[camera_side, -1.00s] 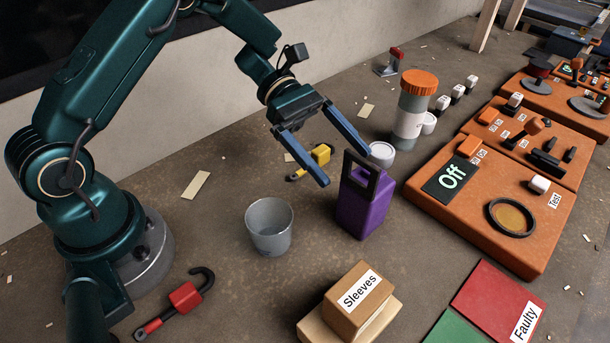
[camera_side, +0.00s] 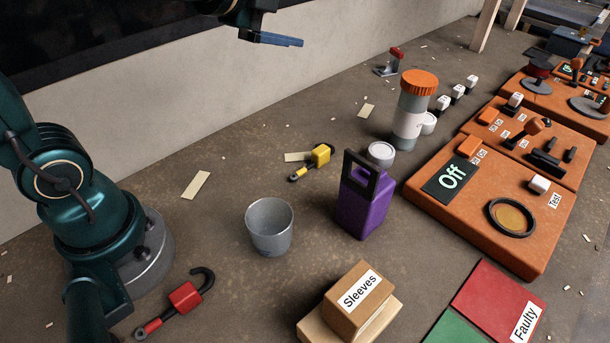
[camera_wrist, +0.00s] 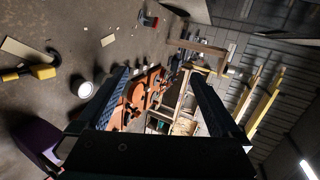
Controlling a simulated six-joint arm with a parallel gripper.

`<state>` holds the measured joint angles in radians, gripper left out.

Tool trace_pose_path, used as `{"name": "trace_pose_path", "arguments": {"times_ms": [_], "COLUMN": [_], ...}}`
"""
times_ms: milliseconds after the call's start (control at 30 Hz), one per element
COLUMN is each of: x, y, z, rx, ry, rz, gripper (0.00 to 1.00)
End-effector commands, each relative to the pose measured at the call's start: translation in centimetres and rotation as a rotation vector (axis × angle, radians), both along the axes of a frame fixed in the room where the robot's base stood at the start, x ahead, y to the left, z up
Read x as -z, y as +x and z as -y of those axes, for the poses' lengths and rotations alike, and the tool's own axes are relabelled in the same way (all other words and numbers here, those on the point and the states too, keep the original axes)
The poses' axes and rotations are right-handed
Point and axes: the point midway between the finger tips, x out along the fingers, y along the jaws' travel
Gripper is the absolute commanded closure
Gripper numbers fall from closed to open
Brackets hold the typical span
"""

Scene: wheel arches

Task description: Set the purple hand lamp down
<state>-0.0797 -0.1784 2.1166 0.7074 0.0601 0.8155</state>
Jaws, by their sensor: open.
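The purple hand lamp (camera_side: 362,207) stands upright on the brown floor, its dark square handle on top. It is right of the grey bucket and left of the orange panel. Part of it shows at the lower left of the wrist view (camera_wrist: 36,146). My gripper (camera_side: 275,39) is high at the top of the side view, well above and apart from the lamp. In the wrist view its two fingers (camera_wrist: 160,92) are spread apart with nothing between them.
A grey bucket (camera_side: 270,227) stands left of the lamp, and a box labelled Sleeves (camera_side: 357,300) in front. An orange-capped canister (camera_side: 412,110), a white round tub (camera_side: 381,154) and a yellow hook tool (camera_side: 313,161) are behind. An orange panel reading Off (camera_side: 490,205) is at right.

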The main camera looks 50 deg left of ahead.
Motion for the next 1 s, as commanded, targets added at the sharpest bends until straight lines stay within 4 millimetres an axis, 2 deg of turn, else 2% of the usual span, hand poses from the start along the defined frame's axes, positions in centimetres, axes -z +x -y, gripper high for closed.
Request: {"name": "trace_pose_path", "arguments": {"times_ms": [33, 100, 200, 300, 400, 567, 1000], "x": [0.5, 2.1, 4.6, 6.7, 8.0, 8.8, 8.8], "y": [-2.4, -6.0, -11.0, -15.3, -18.2, -20.1, -20.1], "z": [-0.4, -0.5, 0.4, 2.1, 3.6, 4.7, 4.7], "rx": [-0.126, -0.313, -0.551, -0.739, -0.868, -0.953, -0.957], "ry": [-0.16, -0.4, -0.705, -0.936, -1.079, -1.165, -1.167], "rz": [-0.033, -0.103, -0.208, -0.31, -0.392, -0.452, -0.453], "gripper": [0.0, 0.0, 0.0, 0.0, 0.0, 0.0, 0.0]}}
